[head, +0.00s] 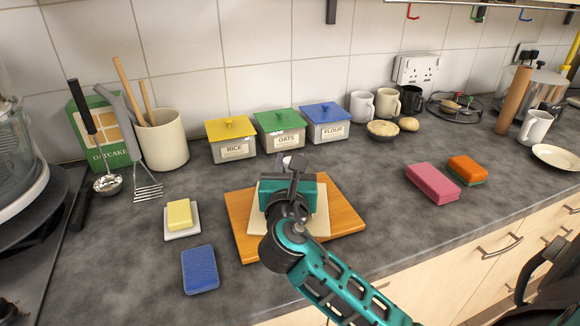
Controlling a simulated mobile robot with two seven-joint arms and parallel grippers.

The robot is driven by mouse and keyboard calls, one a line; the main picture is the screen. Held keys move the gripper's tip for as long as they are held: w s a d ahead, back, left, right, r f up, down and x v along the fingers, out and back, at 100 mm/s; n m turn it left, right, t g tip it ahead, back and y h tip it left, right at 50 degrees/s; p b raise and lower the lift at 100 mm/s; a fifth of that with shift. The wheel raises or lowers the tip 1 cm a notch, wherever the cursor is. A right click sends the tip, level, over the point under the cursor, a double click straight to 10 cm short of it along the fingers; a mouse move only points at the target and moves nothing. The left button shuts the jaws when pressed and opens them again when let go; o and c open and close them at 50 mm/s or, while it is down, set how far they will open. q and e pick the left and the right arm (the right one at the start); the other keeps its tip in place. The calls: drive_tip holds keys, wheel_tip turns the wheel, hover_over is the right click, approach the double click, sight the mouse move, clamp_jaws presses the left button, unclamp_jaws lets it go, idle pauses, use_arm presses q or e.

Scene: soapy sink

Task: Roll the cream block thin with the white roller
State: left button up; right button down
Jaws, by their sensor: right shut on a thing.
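The cream block (319,224) lies as a flat, pale slab on the wooden board (346,216), at the middle front of the counter in the head view. My right gripper (291,172) is above the slab, pointing down, with its wrist and arm covering much of the slab. It is shut on the white roller (287,160), of which only a small white part shows behind the fingers. The rest of the roller is hidden, so I cannot tell whether it touches the slab. My left gripper is not in view.
Yellow butter on a white dish (181,236) and a blue sponge (200,270) lie left of the board. Rice, oats and flour boxes (231,139) stand behind it. A pink block (432,183) and an orange sponge (467,170) lie right. The counter between is clear.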

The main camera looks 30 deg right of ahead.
drive_tip(key=shift+w+d+f, duration=0.15)
drive_tip(key=shift+w+d, duration=0.15)
drive_tip(key=shift+w, duration=0.15)
drive_tip(key=shift+w+d+f, duration=0.15)
drive_tip(key=shift+w+d, duration=0.1)
drive_tip(key=shift+w, duration=0.2)
drive_tip(key=shift+v, duration=1.75)
drive_tip(key=shift+r, duration=0.2)
drive_tip(key=shift+r, duration=3.7)
drive_tip(key=shift+f, duration=0.1)
